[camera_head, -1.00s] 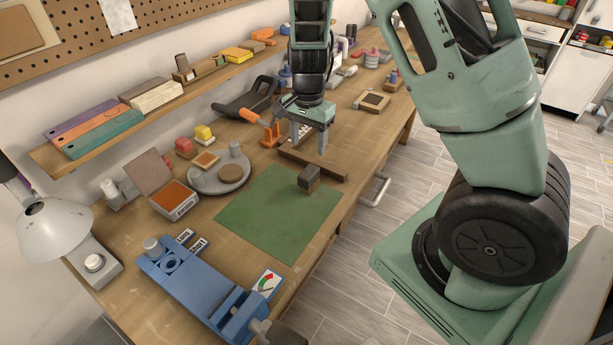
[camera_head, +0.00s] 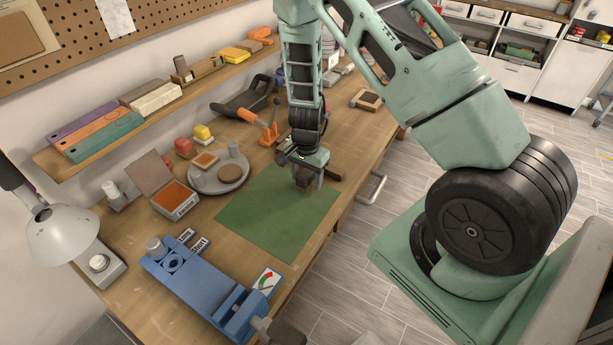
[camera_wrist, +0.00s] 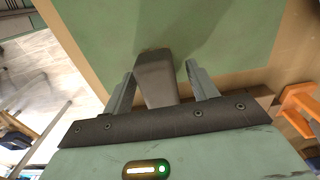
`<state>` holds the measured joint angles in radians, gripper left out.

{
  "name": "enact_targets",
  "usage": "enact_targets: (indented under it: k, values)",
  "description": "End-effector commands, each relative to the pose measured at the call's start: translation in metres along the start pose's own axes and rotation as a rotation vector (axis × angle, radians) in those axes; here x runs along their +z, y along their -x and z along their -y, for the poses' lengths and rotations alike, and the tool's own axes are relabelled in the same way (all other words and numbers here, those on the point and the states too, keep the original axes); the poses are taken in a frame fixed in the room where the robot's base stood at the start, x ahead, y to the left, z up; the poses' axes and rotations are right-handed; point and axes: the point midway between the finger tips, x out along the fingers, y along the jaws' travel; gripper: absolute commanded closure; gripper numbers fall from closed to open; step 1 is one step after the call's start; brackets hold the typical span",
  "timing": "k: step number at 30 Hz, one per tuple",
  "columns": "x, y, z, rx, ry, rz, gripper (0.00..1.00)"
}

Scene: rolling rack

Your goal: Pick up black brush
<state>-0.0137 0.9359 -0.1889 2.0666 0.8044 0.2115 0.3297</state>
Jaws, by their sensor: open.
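The black brush (camera_head: 306,189), a small block with a dark top and brown lower part, is on the green mat (camera_head: 262,222) near its far right corner. My gripper (camera_head: 308,180) is over it, pointing down, and hides much of it. In the wrist view the brush (camera_wrist: 156,80) lies between the two fingers of my open gripper (camera_wrist: 160,70). Gaps show on both sides of it, so the fingers do not appear to be closed on it.
A round grey turntable (camera_head: 218,172) and an orange clamp (camera_head: 266,128) stand left of and behind my gripper. A blue vise (camera_head: 200,295) is at the near edge of the bench. The mat's near part is clear.

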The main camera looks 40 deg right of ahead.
Motion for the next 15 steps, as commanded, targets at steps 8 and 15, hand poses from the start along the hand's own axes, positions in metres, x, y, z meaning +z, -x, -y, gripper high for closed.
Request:
enact_targets:
  k: [8, 15]
  values:
    - [0.0000, -0.0034, -0.0001, 0.000, 0.000, 0.000, 0.42]
    - [0.0000, -0.0032, -0.0001, 0.000, 0.000, 0.000, 0.94]
